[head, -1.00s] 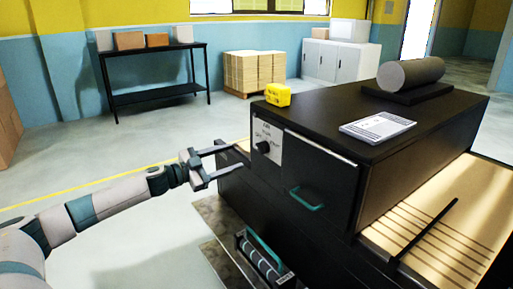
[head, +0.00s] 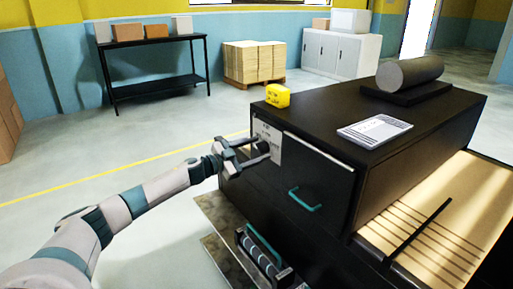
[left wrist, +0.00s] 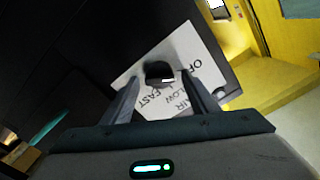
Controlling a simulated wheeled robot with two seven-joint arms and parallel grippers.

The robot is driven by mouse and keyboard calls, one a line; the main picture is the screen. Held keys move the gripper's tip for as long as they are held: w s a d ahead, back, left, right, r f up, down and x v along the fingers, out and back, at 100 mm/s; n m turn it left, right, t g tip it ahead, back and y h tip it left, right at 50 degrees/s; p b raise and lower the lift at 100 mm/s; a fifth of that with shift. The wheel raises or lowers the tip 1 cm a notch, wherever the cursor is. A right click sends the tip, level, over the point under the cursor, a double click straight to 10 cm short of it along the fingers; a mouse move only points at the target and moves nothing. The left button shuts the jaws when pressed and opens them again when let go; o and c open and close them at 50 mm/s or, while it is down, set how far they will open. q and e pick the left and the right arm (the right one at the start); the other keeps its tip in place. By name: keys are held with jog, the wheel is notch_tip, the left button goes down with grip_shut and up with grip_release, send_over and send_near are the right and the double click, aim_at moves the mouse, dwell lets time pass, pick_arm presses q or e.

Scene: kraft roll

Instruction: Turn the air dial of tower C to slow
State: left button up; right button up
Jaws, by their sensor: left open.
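The air dial (left wrist: 160,73) is a round black knob on a white label plate (left wrist: 185,60) on the black machine's front. In the left wrist view the plate's print shows AIR, OFF, a partly covered word ending in LOW, and FAST. My left gripper (head: 257,151) is open in front of the plate. In the left wrist view its two fingers (left wrist: 162,98) stand on either side of the knob; I cannot tell whether they touch it. In the head view the knob is hard to make out behind the gripper. My right gripper is not in view.
The black machine (head: 400,150) fills the right side. A teal handle (head: 305,200) sticks out below and right of the plate. Open floor lies left.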

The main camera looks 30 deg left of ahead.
pick_arm(q)
jog(key=shift+w, duration=0.1)
jog(key=c, duration=1)
jog(key=shift+c, duration=0.2)
jog(key=shift+m, duration=0.5)
jog(key=m+b, duration=0.1)
jog(key=m, duration=0.1)
jog(key=m+b, duration=0.1)
jog(key=m, duration=0.2)
jog(key=shift+d+f, duration=0.15)
jog(key=shift+f, duration=0.05)
jog(key=m+b, duration=0.2)
jog(key=m, duration=0.4)
jog(key=shift+f, duration=0.1)
jog(key=o, duration=1)
